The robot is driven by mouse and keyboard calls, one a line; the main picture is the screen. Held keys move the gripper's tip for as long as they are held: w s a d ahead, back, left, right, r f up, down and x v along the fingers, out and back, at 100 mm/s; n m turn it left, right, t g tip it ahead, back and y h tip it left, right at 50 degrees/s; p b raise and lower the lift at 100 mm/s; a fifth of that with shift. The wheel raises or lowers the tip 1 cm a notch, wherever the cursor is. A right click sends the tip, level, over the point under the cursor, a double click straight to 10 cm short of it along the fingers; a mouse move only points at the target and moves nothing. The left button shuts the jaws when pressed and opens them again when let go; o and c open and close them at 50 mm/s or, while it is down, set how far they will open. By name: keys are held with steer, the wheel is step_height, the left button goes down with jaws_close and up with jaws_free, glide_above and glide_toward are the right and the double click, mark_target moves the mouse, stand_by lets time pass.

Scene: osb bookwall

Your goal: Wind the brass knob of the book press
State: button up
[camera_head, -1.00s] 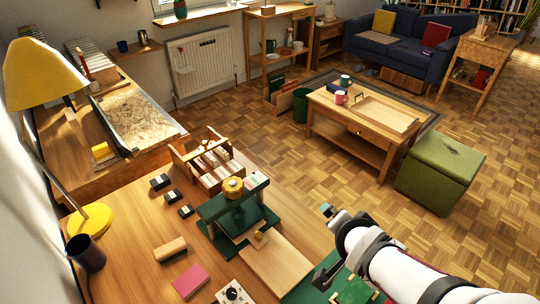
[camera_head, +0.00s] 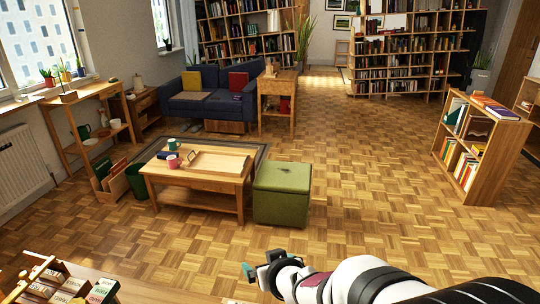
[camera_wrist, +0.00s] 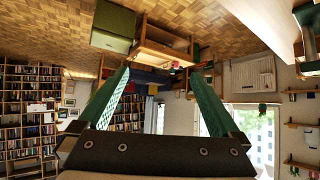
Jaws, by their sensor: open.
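The book press and its brass knob are not in view in either current picture. My gripper (camera_head: 252,268) is low in the head view, pointing left over the floor near the desk edge. In the wrist view my gripper (camera_wrist: 158,78) shows two green fingers spread wide apart with nothing between them. That view is upside down and looks out across the room.
A wooden card box (camera_head: 68,288) sits at the lower left corner on the desk. Beyond are a green footstool (camera_head: 282,195), a coffee table (camera_head: 200,178) with mugs and a tray, a blue sofa (camera_head: 205,105) and a low bookcase (camera_head: 478,150). Open parquet floor lies between.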

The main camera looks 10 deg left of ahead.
steer(key=s+a+f+n+g+y, duration=0.25)
steer(key=a+n+y, duration=0.4)
steer(key=a, duration=0.95)
steer(key=s+a+f+n+g+y, duration=0.1)
steer(key=s+a+n+g+y, duration=0.2)
steer(key=s+a, duration=0.3)
steer(key=s+a+f+n+g+y, duration=0.2)
steer(key=s+a+n+g+y, duration=0.15)
steer(key=s, duration=0.55)
steer(key=a, duration=1.5)
steer(key=shift+r, duration=0.35)
steer(key=c, duration=1.4)
steer(key=shift+w+m+t, duration=0.1)
steer(key=shift+m+t, duration=0.3)
steer(key=shift+m, duration=0.1)
